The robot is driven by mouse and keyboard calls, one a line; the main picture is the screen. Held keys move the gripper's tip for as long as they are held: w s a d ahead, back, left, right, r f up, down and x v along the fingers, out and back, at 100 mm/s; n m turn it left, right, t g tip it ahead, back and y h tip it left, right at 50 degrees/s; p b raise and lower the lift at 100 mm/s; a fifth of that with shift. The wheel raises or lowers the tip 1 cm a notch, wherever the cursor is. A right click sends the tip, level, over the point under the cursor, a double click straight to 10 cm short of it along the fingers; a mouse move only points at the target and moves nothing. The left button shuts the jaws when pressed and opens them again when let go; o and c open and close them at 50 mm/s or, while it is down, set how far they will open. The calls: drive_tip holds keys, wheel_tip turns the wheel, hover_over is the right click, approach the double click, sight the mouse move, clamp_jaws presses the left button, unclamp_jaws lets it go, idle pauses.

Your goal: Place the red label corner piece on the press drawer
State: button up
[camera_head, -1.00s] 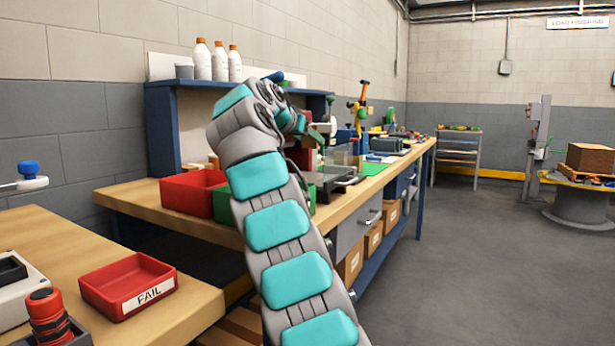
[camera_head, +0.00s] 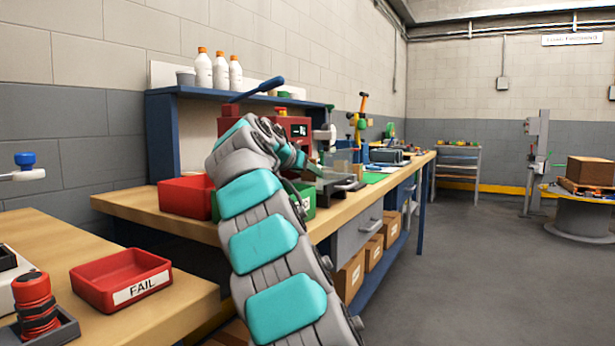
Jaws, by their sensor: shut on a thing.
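The red press (camera_head: 297,127) with a long blue lever stands on the wooden bench, partly behind my arm. Its grey metal drawer (camera_head: 343,184) appears to lie low in front of it, to the right of my arm's end. My gripper (camera_head: 314,168) is small and partly hidden by my own arm, just left of the drawer. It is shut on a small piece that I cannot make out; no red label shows. I cannot tell whether the piece touches the drawer.
A red bin (camera_head: 187,196) and a partly hidden green bin (camera_head: 306,201) stand left of the drawer. A red FAIL tray (camera_head: 121,279) sits on the near table. Bottles (camera_head: 220,70) stand on the shelf above.

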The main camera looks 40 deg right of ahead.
drive_tip(key=shift+w+f, duration=0.1)
drive_tip(key=shift+f, duration=0.1)
drive_tip(key=shift+f, duration=0.1)
drive_tip(key=shift+f, duration=0.15)
drive_tip(key=o, duration=1)
drive_tip(key=shift+r, duration=0.2)
drive_tip(key=shift+a+r, duration=0.1)
drive_tip(key=shift+r, duration=0.05)
drive_tip(key=v, duration=1.2)
